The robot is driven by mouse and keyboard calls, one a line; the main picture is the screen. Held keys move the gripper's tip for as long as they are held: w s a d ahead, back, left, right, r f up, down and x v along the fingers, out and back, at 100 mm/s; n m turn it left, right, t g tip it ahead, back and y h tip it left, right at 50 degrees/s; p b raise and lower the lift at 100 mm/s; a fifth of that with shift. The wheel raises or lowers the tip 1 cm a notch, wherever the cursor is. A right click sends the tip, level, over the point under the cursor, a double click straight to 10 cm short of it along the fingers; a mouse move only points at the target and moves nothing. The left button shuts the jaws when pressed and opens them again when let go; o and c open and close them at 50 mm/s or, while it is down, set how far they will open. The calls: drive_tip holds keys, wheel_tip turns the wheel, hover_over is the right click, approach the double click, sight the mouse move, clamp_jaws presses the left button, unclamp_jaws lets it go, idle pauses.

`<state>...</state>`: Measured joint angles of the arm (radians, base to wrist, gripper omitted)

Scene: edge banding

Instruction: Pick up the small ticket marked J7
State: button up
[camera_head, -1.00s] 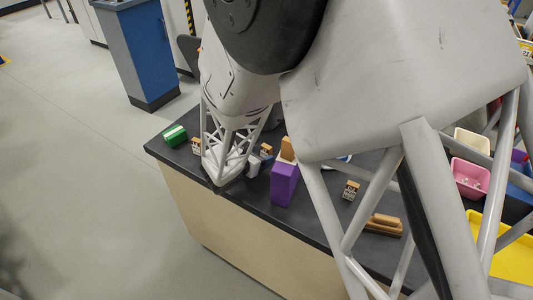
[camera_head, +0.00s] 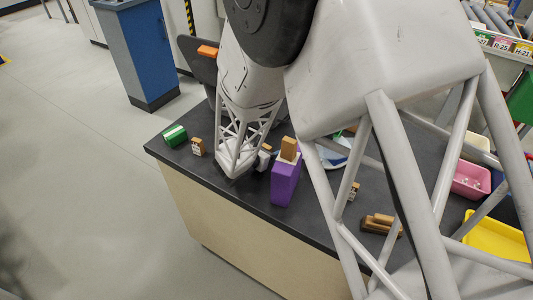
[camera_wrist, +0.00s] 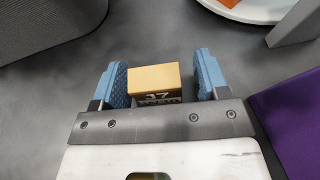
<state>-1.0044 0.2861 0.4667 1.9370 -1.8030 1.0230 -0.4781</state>
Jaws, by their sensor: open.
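My gripper (camera_wrist: 161,76) is open, with one blue pad on each side of the block. The left pad is very close to it; a gap shows on the right. Whether either pad touches cannot be told. In the head view my arm hides most of the gripper and this block, just left of the purple block (camera_head: 285,184).
The purple block also shows at the wrist view's right edge (camera_wrist: 293,120). Other labelled wooden blocks stand at the left (camera_head: 197,147) and right (camera_head: 354,191). A green-and-white block (camera_head: 175,135) is far left. Wooden pieces (camera_head: 381,225) and a yellow tray (camera_head: 497,238) lie right.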

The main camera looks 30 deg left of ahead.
sight(267, 145)
drive_tip(key=c, duration=1)
drive_tip(key=shift+r, duration=0.2)
drive_tip(key=shift+r, duration=4.85)
